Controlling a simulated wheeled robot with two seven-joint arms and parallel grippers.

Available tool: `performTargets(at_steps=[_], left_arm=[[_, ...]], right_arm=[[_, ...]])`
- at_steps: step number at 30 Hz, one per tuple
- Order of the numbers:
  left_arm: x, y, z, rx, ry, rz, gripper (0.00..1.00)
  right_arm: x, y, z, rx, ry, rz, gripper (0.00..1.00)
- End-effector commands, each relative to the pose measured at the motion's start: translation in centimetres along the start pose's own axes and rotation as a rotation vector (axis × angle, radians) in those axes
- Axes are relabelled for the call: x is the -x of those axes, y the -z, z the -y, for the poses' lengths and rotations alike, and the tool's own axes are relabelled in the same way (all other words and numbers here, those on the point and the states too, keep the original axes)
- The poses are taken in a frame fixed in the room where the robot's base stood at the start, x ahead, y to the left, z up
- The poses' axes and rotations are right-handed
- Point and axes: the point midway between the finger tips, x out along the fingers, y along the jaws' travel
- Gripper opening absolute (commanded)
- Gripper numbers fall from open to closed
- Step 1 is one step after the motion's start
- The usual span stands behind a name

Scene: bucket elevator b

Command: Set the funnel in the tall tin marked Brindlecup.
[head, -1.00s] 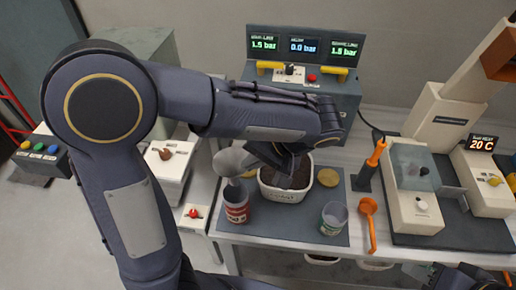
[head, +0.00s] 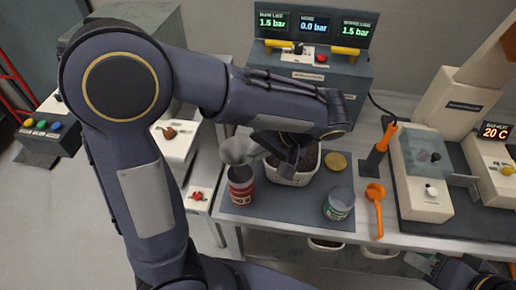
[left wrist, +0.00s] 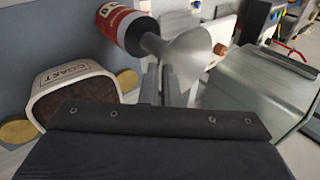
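The grey funnel (head: 238,150) is held by my left gripper (head: 283,160), with its spout pointing down at the mouth of the red tin (head: 241,190). The left wrist view shows the funnel's cone (left wrist: 190,52) by the fingertips (left wrist: 160,85) and its spout overlapping the rim of the red tin (left wrist: 124,24). I cannot tell whether the spout is inside the tin. A shorter white-and-green tin (head: 338,203) stands to the right. Neither tin's name is readable. My right gripper (head: 425,263) is at the lower right, its fingers unclear.
A white bin of dark contents (head: 292,178) stands right behind the red tin, under my left arm. A yellow disc (head: 335,161), an orange scoop (head: 376,205) and an orange-handled tool in a holder (head: 378,150) lie to the right. Machines stand at the back and right.

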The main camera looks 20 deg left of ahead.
Motion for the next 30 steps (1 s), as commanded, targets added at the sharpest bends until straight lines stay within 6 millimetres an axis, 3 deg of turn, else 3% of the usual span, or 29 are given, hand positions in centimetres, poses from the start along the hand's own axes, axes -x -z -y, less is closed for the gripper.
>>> performTargets(at_steps=[21, 30], left_arm=[[-4.9, -0.2, -3.7, 0.0, 0.0, 0.0, 0.0], [-6.1, -0.3, -4.6, 0.0, 0.0, 0.0, 0.0]], right_arm=[[-4.2, -2.1, -1.9, 0.0, 0.0, 0.0, 0.36], [-5.2, -2.6, -2.4, 0.0, 0.0, 0.0, 0.36]])
